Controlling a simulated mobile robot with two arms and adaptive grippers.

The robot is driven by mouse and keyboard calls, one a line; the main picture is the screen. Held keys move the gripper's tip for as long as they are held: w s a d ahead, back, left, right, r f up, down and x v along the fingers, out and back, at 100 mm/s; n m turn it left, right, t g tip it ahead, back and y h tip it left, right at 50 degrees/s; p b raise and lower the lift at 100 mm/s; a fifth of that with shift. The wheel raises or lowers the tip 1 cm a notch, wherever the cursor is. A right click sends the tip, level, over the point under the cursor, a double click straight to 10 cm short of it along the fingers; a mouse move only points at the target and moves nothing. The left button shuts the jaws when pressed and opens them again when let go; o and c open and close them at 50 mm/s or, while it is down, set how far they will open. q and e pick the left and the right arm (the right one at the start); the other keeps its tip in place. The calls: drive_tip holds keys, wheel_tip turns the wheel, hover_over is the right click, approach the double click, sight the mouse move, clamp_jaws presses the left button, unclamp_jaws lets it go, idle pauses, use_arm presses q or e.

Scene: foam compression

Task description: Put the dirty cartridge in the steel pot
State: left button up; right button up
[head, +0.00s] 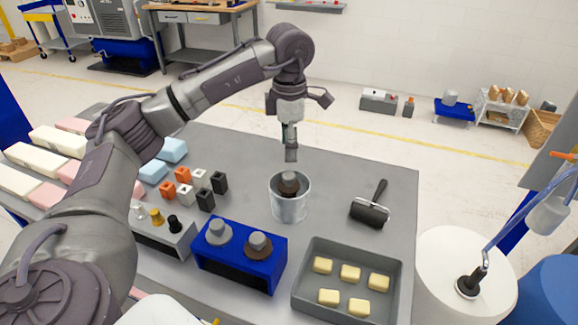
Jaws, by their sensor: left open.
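The steel pot (290,211) stands upright near the middle of the grey table. A cartridge with a grey knob and a dark brown base (289,183) sits inside the pot, its knob showing at the mouth. My left gripper (291,156) is open and empty above the pot, apart from the cartridge. A blue stand (238,272) in front of the pot holds two more cartridges: one with a grey base (217,232) and one with a brown base (258,245). My right gripper is not in view.
A grey tray (301,310) with several yellow blocks lies at the front right. A black roller (370,212) lies right of the pot. Small orange, white and black blocks and pale foam blocks (59,140) fill the left. The table behind the pot is clear.

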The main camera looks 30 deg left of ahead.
use_arm(q)
wheel_tip(320, 180, up, 3)
drive_tip(key=shift+f, duration=0.15)
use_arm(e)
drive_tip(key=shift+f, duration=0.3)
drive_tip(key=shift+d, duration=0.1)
